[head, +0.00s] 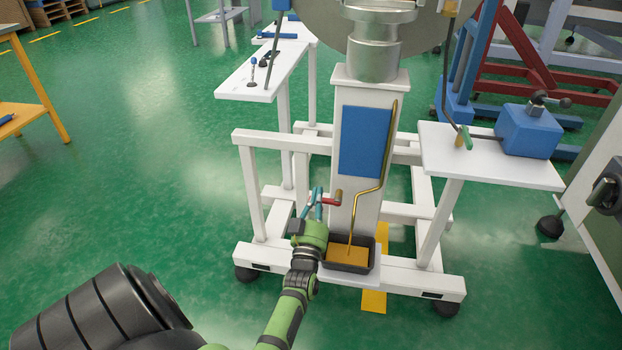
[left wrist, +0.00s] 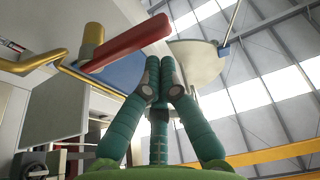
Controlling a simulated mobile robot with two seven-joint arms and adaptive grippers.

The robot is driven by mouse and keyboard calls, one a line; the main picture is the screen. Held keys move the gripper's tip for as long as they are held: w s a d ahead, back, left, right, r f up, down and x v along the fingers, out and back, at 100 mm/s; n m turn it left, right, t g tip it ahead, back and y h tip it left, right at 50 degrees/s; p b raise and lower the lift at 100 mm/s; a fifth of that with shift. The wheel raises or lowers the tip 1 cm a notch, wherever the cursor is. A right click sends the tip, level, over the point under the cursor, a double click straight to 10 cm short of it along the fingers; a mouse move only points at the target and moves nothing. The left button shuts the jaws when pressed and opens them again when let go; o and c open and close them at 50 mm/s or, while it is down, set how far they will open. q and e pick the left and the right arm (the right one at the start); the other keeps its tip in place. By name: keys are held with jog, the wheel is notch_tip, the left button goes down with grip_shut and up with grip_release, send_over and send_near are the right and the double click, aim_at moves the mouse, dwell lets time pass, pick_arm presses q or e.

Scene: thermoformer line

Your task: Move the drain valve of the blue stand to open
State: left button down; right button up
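The drain valve has a red lever (head: 328,201) and a brass-coloured body (head: 338,195) low on the front of the white column with a blue panel (head: 364,141). My left gripper (head: 317,192) is just left of the lever, with its teal fingers pointing up. In the left wrist view the red lever (left wrist: 125,44) runs at a slant from the brass body (left wrist: 93,38), above and beyond the fingertips (left wrist: 160,72). The fingertips are drawn together with nothing seen between them. I cannot tell whether they touch the lever. My right gripper is not in view.
A bent brass pipe (head: 384,150) runs down the column to a black tray (head: 371,266) with an orange-brown inside, right of my left wrist. White frame bars (head: 285,141) surround the column. A side shelf (head: 440,150) carries a blue box (head: 528,131).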

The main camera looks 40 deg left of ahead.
pick_arm(q)
jog(key=s+d+p, duration=0.1)
jog(key=s+d, duration=0.4)
jog(key=s, duration=0.3)
jog(key=shift+f+p, duration=0.3)
jog(key=shift+p, duration=0.1)
